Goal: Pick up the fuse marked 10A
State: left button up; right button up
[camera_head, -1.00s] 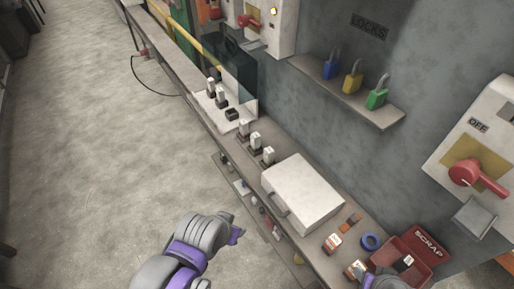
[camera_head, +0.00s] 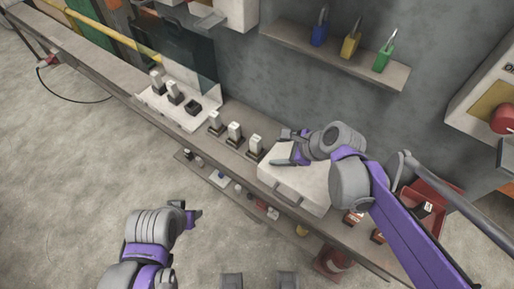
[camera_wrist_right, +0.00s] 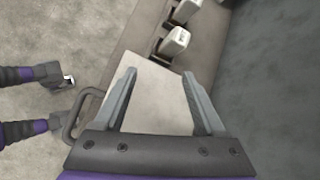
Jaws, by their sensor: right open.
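Three white fuses stand in a row on dark bases on the bench: a left one (camera_head: 216,121), a middle one (camera_head: 235,132) and a right one (camera_head: 256,144). Their markings are too small to read, so I cannot tell which is 10A. The nearest fuse (camera_wrist_right: 176,41) in the right wrist view lies ahead of my fingers, with another (camera_wrist_right: 186,10) beyond it. My right gripper (camera_head: 284,148) is open and empty above the white box, just right of the row; its fingers (camera_wrist_right: 160,82) show spread. My left gripper (camera_head: 190,214) hangs over the floor; its opening is unclear.
The white box (camera_head: 296,188) with a handle sits under my right gripper. A white panel (camera_head: 205,122) with more fuses and a clear shield (camera_head: 182,52) stand further left. A red scrap bin (camera_head: 440,192) is at right.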

aim_at(259, 141)
jog(key=w+a+m, duration=0.2)
jog(key=m, duration=0.1)
jog(key=w+m+y, duration=0.1)
jog(key=shift+w+a+f, duration=0.3)
jog(key=shift+w+a, duration=0.1)
jog(key=shift+m, duration=0.3)
jog(key=b+x, duration=0.1)
jog(key=x, duration=0.3)
jog(key=shift+w+a+f, duration=0.15)
jog(key=shift+w+a, duration=0.05)
jog(key=shift+x, duration=2.95)
jog(key=shift+w+d, duration=0.1)
grip_shut()
